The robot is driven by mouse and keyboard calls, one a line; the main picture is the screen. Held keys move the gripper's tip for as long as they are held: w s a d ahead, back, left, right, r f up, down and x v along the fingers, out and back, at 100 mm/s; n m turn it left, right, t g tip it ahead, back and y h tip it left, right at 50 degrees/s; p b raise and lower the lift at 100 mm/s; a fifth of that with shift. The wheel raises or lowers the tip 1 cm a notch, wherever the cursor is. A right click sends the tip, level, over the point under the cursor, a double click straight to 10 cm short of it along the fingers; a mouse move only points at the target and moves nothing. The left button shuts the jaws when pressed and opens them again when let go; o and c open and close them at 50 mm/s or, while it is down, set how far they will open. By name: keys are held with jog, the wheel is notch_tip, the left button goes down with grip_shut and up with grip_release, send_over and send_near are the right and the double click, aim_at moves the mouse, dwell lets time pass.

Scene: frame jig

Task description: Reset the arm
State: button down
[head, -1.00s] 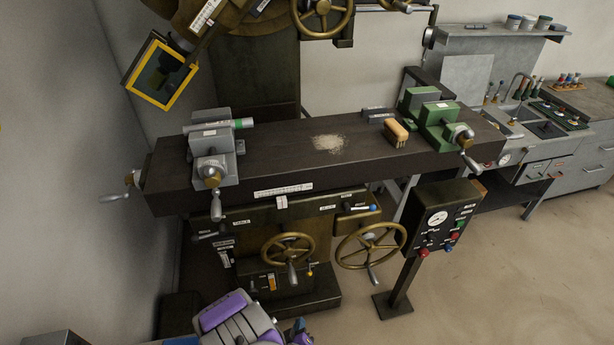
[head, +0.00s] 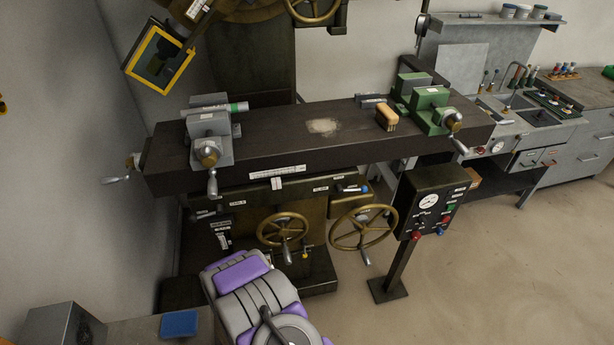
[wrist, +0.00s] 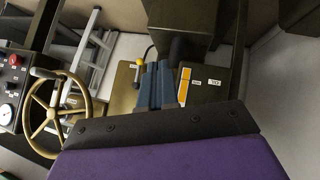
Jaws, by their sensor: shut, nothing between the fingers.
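My folded arm, purple and grey, rises at the bottom middle of the head view in front of the machine. My gripper (wrist: 154,86) shows in the wrist view as two blue-grey fingers close together, shut with nothing held. It points toward the lower front of the machine, with a yellow-tipped lever and an orange label beyond. In the head view the fingertips cannot be made out.
The dark machine table (head: 283,150) carries a grey vise (head: 211,150), a green vise (head: 432,108) and a brush (head: 387,117). Brass handwheels (head: 363,228) project below. A control box (head: 432,203) stands right on a post. A grey bench with a blue pad (head: 179,324) is lower left. Right floor is clear.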

jog(key=w+a+r+m+g+y, duration=0.2)
jog(key=a+r+g+y, duration=0.3)
jog(key=r, duration=0.6)
notch_tip(320, 180, up, 16)
jog(key=s+d+g, duration=0.2)
jog(key=s+d, duration=0.1)
jog(key=s+d+r+m+g+h, duration=0.1)
jog(key=s+d+r+g+h, duration=0.1)
jog(key=s+d+r, duration=0.7)
jog(key=s+d+r+g+h, duration=0.1)
jog(key=s+d+r+g, duration=0.1)
jog(key=s+d+r, duration=0.7)
jog(key=s+d, duration=0.5)
jog(key=shift+d+r+m+h, duration=0.15)
jog(key=shift+r+m+h, duration=0.05)
jog(key=shift+m+h, duration=0.2)
